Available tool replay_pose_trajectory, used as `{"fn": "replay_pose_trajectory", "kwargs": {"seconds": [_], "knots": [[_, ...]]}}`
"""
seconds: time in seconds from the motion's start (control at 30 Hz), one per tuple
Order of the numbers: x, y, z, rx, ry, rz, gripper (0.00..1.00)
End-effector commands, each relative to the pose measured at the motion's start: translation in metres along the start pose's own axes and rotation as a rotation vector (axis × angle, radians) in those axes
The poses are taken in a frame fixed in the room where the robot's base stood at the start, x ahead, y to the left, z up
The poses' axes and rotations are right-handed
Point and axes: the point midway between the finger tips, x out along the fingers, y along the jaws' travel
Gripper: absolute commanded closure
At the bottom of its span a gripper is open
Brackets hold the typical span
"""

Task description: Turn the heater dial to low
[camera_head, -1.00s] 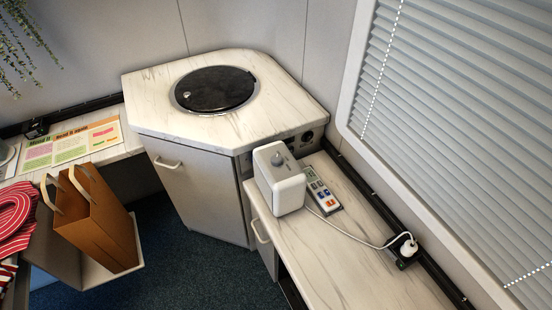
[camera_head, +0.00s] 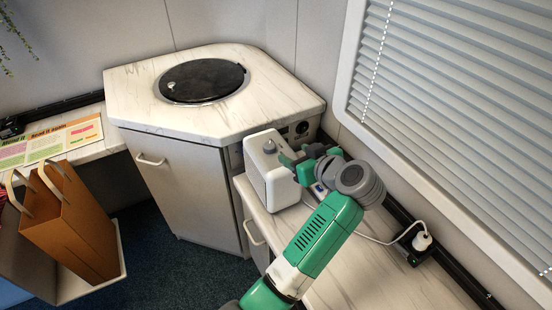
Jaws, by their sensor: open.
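The heater (camera_head: 264,181) is a small white box on the marble-look side counter, beside the corner cabinet. Its grey dial (camera_head: 269,147) is on top; its setting is too small to read. My gripper (camera_head: 291,157) is at the heater's upper right, close to the dial, with its green fingers open. I cannot tell whether it touches the heater. My green and grey arm comes up from the bottom and covers the counter right of the heater.
The remote (camera_head: 317,190) is mostly hidden behind my arm. A white cord runs to a plug (camera_head: 421,241) by the wall. The corner cabinet top (camera_head: 130,85) has a round black lid (camera_head: 203,82). A window with blinds (camera_head: 460,110) is at right. A paper bag (camera_head: 75,225) stands at left.

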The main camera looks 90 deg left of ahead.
Motion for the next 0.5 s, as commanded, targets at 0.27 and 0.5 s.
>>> {"fn": "replay_pose_trajectory", "kwargs": {"seconds": [0.27,0.5], "knots": [[0.022,-0.013,0.0,-0.016,0.012,-0.065,0.46],[0.066,-0.016,-0.001,-0.015,0.01,-0.063,0.46]]}}
